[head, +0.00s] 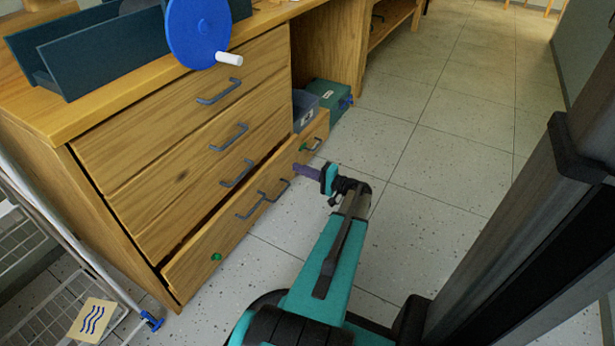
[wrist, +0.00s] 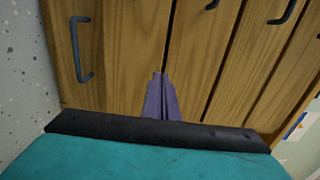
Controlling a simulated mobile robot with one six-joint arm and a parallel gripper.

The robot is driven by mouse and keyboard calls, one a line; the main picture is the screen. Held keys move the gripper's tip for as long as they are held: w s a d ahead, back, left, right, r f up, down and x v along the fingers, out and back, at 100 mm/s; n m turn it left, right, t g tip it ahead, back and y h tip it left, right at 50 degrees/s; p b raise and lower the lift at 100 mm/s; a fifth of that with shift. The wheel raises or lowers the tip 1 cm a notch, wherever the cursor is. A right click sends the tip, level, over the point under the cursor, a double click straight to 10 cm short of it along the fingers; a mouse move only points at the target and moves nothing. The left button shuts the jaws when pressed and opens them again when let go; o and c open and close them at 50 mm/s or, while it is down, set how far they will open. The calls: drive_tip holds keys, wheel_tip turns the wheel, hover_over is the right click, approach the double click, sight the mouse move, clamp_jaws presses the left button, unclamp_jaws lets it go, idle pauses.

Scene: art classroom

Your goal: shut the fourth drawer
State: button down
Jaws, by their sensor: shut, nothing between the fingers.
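The fourth drawer (head: 207,248) is the lowest wooden front of the cabinet in the head view. It stands out a little, with a dark gap along its top edge. It bears dark handles and a green round spot (head: 216,257). In the wrist view, turned sideways, a wooden front with a handle (wrist: 80,50) at the left appears to be this drawer. My gripper (head: 298,168) is shut and empty, its purple fingers pointing at the right part of the low front. In the wrist view the fingers (wrist: 160,76) lie over the wood; whether they touch it is unclear.
Three upper drawer fronts (head: 180,125) look shut. A grey bin (head: 305,108) and a green box (head: 330,94) are at the cabinet's right. A blue disc (head: 198,30) with a white handle is on top. A wire rack (head: 50,290) stands at left. The floor (head: 440,150) at right is clear.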

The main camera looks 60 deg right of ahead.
sight(276, 159)
drive_tip(key=w+b, duration=0.1)
drive_tip(key=w, duration=0.3)
drive_tip(key=w+b, duration=0.1)
drive_tip(key=w, duration=0.1)
drive_tip(key=shift+w+d+f+b, duration=0.1)
drive_tip(key=shift+w+d+b, duration=0.15)
drive_tip(key=shift+w+b, duration=0.1)
drive_tip(key=shift+w, duration=0.6)
drive_tip(key=shift+d, duration=0.15)
